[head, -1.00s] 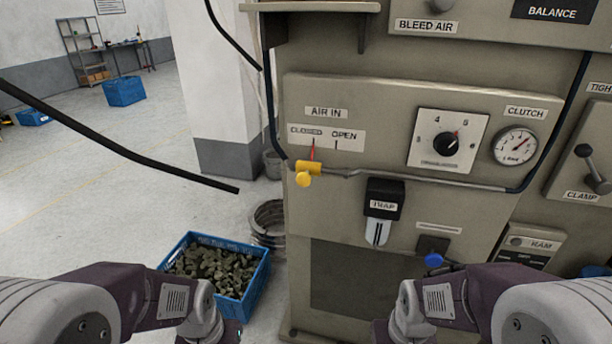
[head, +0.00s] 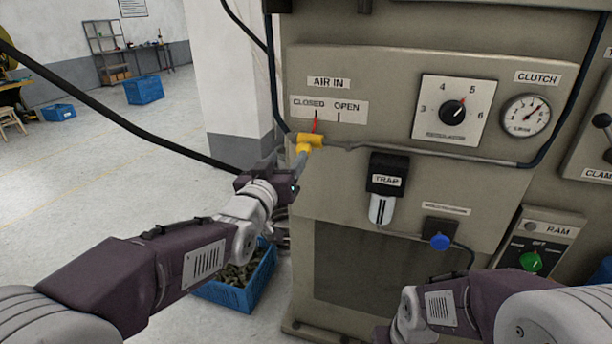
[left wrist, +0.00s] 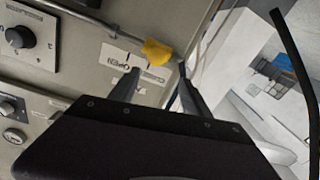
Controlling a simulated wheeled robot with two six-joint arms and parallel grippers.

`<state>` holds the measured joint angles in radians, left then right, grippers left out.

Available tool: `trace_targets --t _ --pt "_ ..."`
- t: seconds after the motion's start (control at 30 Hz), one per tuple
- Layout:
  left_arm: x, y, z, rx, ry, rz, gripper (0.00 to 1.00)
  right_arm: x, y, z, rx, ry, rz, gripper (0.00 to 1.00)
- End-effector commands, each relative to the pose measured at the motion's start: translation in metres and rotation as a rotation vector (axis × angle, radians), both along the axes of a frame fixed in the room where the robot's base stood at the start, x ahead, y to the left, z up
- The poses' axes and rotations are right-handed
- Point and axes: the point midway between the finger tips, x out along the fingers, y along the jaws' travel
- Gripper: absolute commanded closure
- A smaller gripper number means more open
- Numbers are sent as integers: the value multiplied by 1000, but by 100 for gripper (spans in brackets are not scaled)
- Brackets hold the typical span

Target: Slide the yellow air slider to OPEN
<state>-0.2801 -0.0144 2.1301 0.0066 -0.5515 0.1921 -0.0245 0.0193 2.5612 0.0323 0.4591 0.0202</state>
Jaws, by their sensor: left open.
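The yellow air slider (head: 311,140) sits on the grey pipe below the AIR IN label plate (head: 329,107). Its red pointer stands under the CLOSED mark, left of the OPEN mark. My left gripper (head: 285,160) is open at the slider's lower left, its far finger overlapping the slider's lower end in the head view. In the left wrist view, the yellow slider (left wrist: 157,52) shows just beyond and between the two spread fingertips (left wrist: 159,72). Whether a finger touches it I cannot tell. My right arm shows at the lower right; its gripper is out of view.
The TRAP filter (head: 385,188) hangs right of the slider below the pipe. A regulator dial (head: 453,112) and CLUTCH gauge (head: 525,115) are further right. A dark hose (head: 110,120) crosses at left. A blue crate (head: 240,285) stands on the floor below my left arm.

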Motion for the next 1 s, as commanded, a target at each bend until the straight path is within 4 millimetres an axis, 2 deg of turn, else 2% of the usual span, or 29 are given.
trace_targets --t 0.03,0.1,0.27,0.6,0.7,1.0 --pt "-4 -12 -14 0 -2 -24 44 0 0 -15 0 -1 0 64" --pt "-6 -18 -14 1 1 -39 44 0 0 -14 0 -1 0 64" --pt "-2 -20 -11 3 4 -40 44 1 0 -9 0 -2 0 64" --pt "60 -40 -11 3 6 -38 44 1 0 5 0 -2 0 64" --pt "72 -44 -11 3 5 -38 44 1 0 7 0 -2 0 64" --pt "80 -46 -12 3 6 -38 44 1 0 8 0 -2 0 64"
